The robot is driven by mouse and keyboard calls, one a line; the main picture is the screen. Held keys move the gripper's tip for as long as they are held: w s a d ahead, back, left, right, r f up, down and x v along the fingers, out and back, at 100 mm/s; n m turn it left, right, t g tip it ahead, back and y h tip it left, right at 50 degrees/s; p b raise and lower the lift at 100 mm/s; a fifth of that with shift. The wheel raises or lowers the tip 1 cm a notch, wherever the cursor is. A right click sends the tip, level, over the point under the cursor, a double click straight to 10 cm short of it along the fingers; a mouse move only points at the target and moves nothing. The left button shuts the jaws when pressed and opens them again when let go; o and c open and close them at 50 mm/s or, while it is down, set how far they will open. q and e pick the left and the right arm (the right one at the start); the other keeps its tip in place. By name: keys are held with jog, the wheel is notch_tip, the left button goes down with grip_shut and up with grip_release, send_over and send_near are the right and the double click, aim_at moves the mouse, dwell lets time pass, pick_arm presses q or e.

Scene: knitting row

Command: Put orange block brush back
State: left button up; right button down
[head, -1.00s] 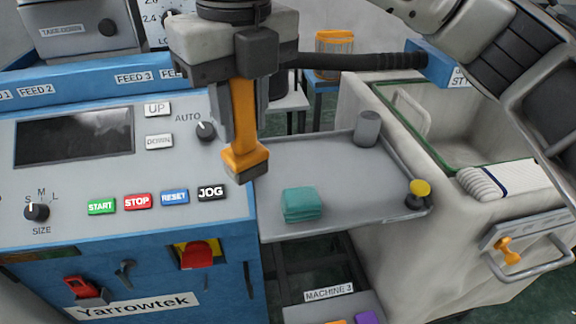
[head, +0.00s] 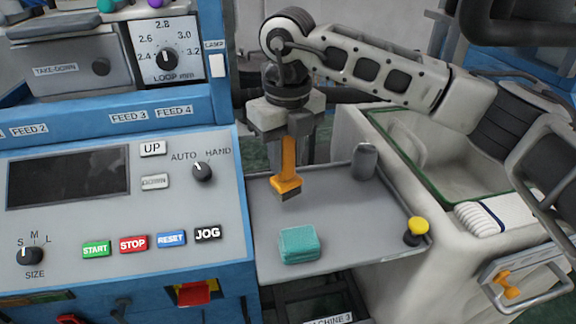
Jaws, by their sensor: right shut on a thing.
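The orange block brush (head: 287,170) hangs upright from my right gripper (head: 288,139), which is shut on the top of its handle. Its orange head with a dark underside points down, over the back left part of the grey tray (head: 345,224). I cannot tell whether the underside touches the tray or is just above it. My left gripper does not show in the head view.
A teal folded cloth (head: 299,245) lies at the tray's front left. A grey cylinder (head: 365,161) stands at its back, and a yellow-topped knob (head: 417,228) at its right corner. The control panel with its buttons (head: 133,243) borders the left. The tray's middle is clear.

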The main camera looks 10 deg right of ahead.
aim_at(288, 170)
jog(key=f, duration=0.1)
jog(key=f+p, duration=0.1)
jog(key=f, duration=0.1)
jog(key=shift+w+d+f, duration=0.1)
jog(key=shift+w+d, duration=0.15)
jog(key=shift+f, duration=0.4)
jog(key=c, duration=1.5)
grip_release()
jog(key=shift+f, duration=0.1)
jog(key=shift+c, duration=0.2)
jog(key=o, duration=0.4)
